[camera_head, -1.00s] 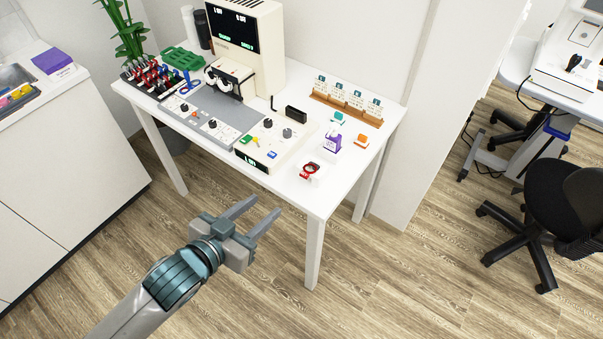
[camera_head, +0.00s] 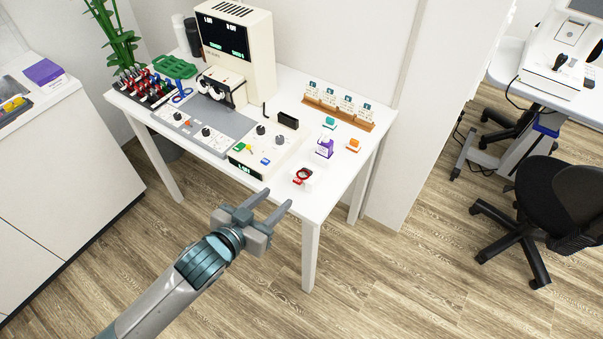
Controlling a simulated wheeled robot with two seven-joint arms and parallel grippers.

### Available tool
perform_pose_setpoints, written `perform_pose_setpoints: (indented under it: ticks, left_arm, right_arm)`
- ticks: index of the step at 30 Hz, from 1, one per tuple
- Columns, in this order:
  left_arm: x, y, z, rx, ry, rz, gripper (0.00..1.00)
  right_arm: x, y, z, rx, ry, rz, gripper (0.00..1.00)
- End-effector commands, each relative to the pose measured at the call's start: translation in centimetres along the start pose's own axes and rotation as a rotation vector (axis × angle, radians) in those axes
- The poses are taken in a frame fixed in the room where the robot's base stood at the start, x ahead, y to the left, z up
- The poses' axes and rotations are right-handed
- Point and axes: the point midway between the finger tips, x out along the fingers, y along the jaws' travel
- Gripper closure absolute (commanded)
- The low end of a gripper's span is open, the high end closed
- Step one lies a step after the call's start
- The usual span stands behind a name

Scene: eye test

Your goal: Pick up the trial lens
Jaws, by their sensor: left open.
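A round lens with a dark red rim (camera_head: 304,174), which looks like the trial lens, sits on a small white holder near the front right edge of the white table (camera_head: 326,204). A red tab shows at its lower left. My left gripper (camera_head: 279,197) is open and empty. In the picture its fingertips are just below and left of the lens, by the table's front edge, apart from it. I cannot tell their height against the tabletop. My right gripper is not in view.
A cream control box (camera_head: 270,146) stands left of the lens. A purple-and-white box (camera_head: 324,147), an orange item (camera_head: 353,145) and a teal item (camera_head: 329,123) lie behind it. A wooden card rack (camera_head: 338,112) and a large instrument (camera_head: 240,50) stand at the back. Open floor lies in front.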

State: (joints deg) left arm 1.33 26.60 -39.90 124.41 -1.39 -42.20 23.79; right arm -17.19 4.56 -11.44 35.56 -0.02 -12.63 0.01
Motion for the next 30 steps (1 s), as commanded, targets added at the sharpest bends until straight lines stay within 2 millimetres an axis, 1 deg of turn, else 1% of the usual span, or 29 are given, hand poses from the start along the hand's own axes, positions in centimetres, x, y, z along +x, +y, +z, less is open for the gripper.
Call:
perform_pose_setpoints:
  ticks: [1, 3, 6, 10, 14, 25, 30]
  left_arm:
    - [0.9, 0.0, -0.2, 0.000, 0.000, 0.000, 0.59]
    - [2.0, 0.0, -0.2, 0.000, -0.001, 0.000, 0.59]
    - [3.4, 0.0, -0.2, 0.000, -0.001, 0.000, 0.59]
    - [4.6, 0.0, 0.0, 0.000, -0.001, 0.001, 0.59]
    - [5.0, 0.1, 0.0, 0.000, -0.001, 0.001, 0.59]
    - [5.2, 0.0, 0.0, 0.000, -0.001, 0.001, 0.59]
    - [6.1, -0.1, 0.1, 0.000, -0.002, 0.000, 0.59]
  right_arm:
    - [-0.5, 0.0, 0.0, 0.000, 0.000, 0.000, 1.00]
    - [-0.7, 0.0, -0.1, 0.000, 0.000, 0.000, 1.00]
    - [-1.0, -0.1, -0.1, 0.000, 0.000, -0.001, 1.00]
    - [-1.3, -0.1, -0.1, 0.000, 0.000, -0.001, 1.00]
    - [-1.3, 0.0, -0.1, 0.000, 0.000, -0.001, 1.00]
    - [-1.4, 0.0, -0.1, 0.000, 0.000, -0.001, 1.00]
    - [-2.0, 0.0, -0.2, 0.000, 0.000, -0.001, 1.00]
